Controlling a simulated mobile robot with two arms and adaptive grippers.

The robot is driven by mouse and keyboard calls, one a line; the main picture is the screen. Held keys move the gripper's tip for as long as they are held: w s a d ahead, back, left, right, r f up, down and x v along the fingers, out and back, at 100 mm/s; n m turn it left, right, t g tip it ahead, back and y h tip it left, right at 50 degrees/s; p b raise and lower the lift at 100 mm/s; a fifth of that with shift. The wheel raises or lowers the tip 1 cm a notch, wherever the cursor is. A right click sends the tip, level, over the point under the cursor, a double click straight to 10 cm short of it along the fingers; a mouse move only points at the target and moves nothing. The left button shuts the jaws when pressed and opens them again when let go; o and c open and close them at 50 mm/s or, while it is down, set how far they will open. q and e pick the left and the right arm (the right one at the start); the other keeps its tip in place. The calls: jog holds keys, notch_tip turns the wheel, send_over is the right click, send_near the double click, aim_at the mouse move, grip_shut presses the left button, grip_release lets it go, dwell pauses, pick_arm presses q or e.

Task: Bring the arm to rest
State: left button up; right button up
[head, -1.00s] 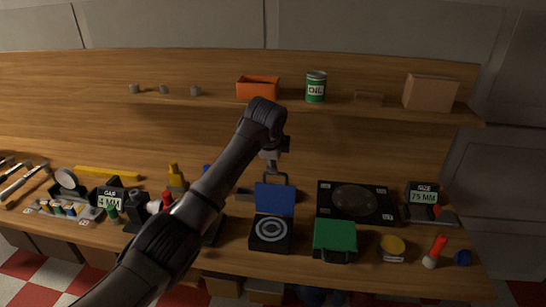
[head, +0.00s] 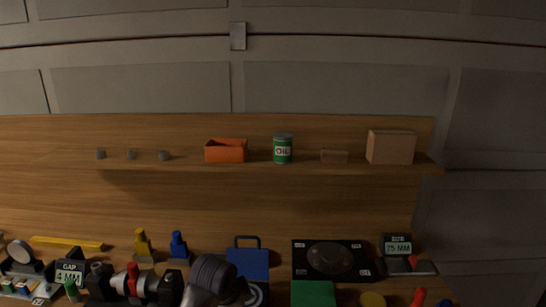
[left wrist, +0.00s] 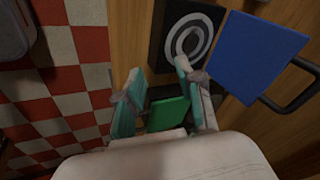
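My left arm (head: 212,280) shows only as a dark piece at the bottom edge of the head view, in front of the blue-lidded case; its gripper is hidden or out of frame there. In the left wrist view my left gripper (left wrist: 158,70) has its two teal fingers apart, with nothing held between them. Beyond the fingers lies the green case (left wrist: 168,114). The blue lid (left wrist: 257,58) and the black base with a grey ring (left wrist: 188,38) are just past the fingertips. My right gripper is in neither view.
The workbench is crowded: a black plate with a disc (head: 330,260), a 75 MM readout (head: 397,247), a GAP readout (head: 70,272), yellow (head: 142,243) and blue (head: 178,246) items. The shelf above holds an orange bin (head: 226,151), an oil can (head: 283,149) and a box (head: 390,147).

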pick_arm(q)
jog(key=s+a+f+n, duration=0.2)
jog(key=s+f+n, duration=0.15)
jog(key=s, duration=0.45)
jog(key=s+a+f+n, duration=0.2)
jog(key=s+f, duration=0.2)
jog(key=s, duration=0.4)
jog(key=s+a+n+g+y, duration=0.1)
jog(key=s+a+n, duration=0.25)
jog(key=s, duration=0.55)
jog(key=s+a+n, duration=0.3)
jog(key=s+a, duration=0.1)
jog(key=s, duration=0.6)
notch_tip(320, 180, down, 24)
jog(key=f+g, duration=0.1)
jog(key=g, duration=0.1)
jog(key=s+a+f+m+g, duration=0.1)
jog(key=s+a+f, duration=0.1)
jog(key=s+f, duration=1.5)
jog(key=shift+s+a, duration=0.15)
jog(key=shift+a, duration=0.15)
